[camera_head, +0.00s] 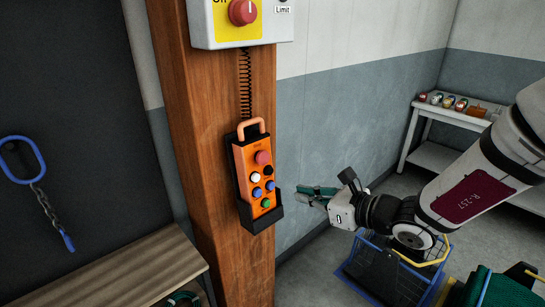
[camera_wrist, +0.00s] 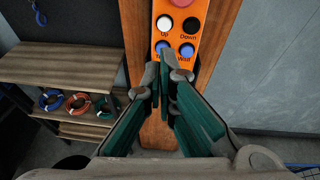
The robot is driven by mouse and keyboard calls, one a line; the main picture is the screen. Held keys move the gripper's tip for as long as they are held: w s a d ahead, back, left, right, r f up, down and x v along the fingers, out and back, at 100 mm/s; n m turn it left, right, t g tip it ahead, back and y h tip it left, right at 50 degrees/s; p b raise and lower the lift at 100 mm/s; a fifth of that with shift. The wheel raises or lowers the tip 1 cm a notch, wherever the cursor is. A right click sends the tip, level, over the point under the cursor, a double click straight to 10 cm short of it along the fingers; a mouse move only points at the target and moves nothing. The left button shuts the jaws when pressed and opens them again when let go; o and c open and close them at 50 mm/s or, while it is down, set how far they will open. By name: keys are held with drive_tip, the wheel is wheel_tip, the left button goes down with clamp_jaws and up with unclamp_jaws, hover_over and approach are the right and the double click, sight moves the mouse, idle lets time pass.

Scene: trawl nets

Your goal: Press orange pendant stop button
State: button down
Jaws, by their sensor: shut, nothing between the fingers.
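The orange pendant (camera_head: 255,177) sits upright in a black holder on the wooden post, with an orange loop handle on top. Its red stop button (camera_head: 263,157) is near the top of its face, above a white, a black, two blue and a green button. In the wrist view the pendant (camera_wrist: 179,30) is at the top centre, and the red button (camera_wrist: 187,2) is cut off by the upper edge. My gripper (camera_head: 299,195) is shut and empty, to the right of the pendant and apart from it. In the wrist view its fingertips (camera_wrist: 164,62) overlap the pendant's lower part and hide the green button.
A grey box (camera_head: 238,38) with another red knob (camera_head: 242,12) on yellow is above the pendant, joined by a coiled cord (camera_head: 246,85). A wooden bench (camera_head: 115,275) stands left of the post (camera_head: 205,150). A blue crate (camera_head: 380,275) is below my arm.

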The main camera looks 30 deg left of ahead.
sight(267, 157)
drive_tip(key=shift+m+t+y, duration=0.6)
drive_tip(key=shift+m+t, duration=0.2)
drive_tip(key=shift+t, duration=0.1)
drive_tip(key=r, duration=0.1)
drive_tip(key=w+d+r, duration=0.1)
drive_tip(key=r, duration=0.1)
drive_tip(key=w+r, duration=0.1)
drive_tip(key=shift+w+d+r, duration=0.15)
drive_tip(key=shift+r, duration=0.05)
drive_tip(key=p+x, duration=0.1)
drive_tip(key=x, duration=1.3)
